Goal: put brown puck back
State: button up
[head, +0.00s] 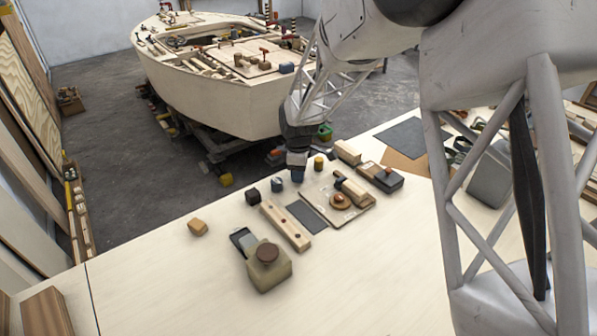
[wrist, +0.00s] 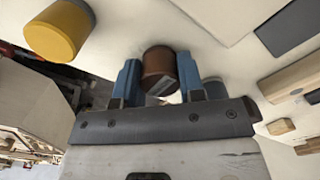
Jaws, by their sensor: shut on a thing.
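The brown puck (wrist: 158,66) is a short dark-brown cylinder. In the wrist view it sits between the two blue fingers of my gripper (wrist: 159,80), which is shut on it. In the head view my gripper (head: 297,172) points down over the far part of the pale workbench (head: 180,285), beside a yellow cylinder and a blue one. The puck is not clearly seen there, and I cannot tell how far it is from the bench top.
Near my gripper stand the yellow cylinder (head: 319,163), the blue cylinder (head: 277,184) and a black block (head: 253,197).

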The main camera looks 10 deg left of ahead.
jog(key=shift+f, duration=0.1)
jog(key=o, duration=1)
jog(key=shift+c, duration=0.2)
notch_tip(320, 180, up, 12)
dwell(0.3)
dwell(0.6)
jog(key=shift+r, duration=0.2)
